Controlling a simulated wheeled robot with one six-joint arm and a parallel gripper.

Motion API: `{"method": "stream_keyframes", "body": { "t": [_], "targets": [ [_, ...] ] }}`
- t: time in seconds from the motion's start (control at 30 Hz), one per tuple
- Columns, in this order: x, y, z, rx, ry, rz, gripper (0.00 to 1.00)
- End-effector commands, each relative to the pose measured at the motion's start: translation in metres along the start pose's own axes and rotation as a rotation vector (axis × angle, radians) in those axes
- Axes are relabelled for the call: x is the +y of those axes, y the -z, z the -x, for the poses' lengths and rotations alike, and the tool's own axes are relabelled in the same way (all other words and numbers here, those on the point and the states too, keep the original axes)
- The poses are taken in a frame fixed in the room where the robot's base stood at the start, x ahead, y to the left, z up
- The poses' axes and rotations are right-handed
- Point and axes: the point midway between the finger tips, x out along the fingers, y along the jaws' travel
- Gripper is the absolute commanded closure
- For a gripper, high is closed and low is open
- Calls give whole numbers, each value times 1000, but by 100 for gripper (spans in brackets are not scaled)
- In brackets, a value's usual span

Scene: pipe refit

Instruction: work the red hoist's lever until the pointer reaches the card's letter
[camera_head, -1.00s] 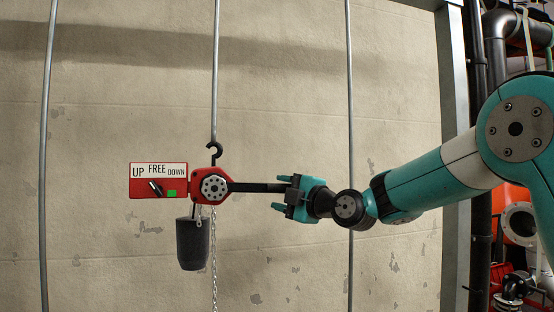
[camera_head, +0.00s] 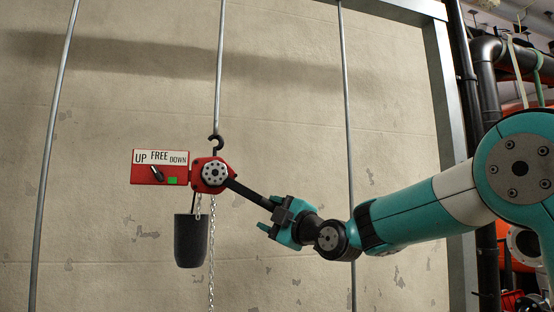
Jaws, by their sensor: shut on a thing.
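The red hoist (camera_head: 209,175) hangs by a black hook from a thin grey rod in front of the wall. Its red panel (camera_head: 145,174) on the left reads UP, FREE and DOWN. The black selector knob (camera_head: 157,173) on it slants up and left, toward UP. The black lever (camera_head: 248,193) runs down and right from the hub. My gripper (camera_head: 277,214) is shut on the lever's far end, which its jaws partly hide. I cannot make out the pointer, the card or its letter in this view.
A dark chain bucket (camera_head: 191,240) hangs under the hoist beside a loose chain (camera_head: 211,265). Grey rods stand on both sides, one behind my gripper (camera_head: 349,130). A steel post (camera_head: 447,120) and dark pipes (camera_head: 488,75) stand at the right.

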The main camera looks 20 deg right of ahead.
Motion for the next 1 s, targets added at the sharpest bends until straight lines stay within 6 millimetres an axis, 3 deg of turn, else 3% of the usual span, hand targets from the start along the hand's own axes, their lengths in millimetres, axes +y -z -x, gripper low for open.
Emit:
{"method": "stream_keyframes", "body": {
  "t": [0.03,0.4,1.0],
  "targets": [
    [-14,0,1,5,1,-13,49],
    [-46,11,-5,6,-55,-112,49],
    [-54,16,-9,5,-80,-153,49]
  ]
}}
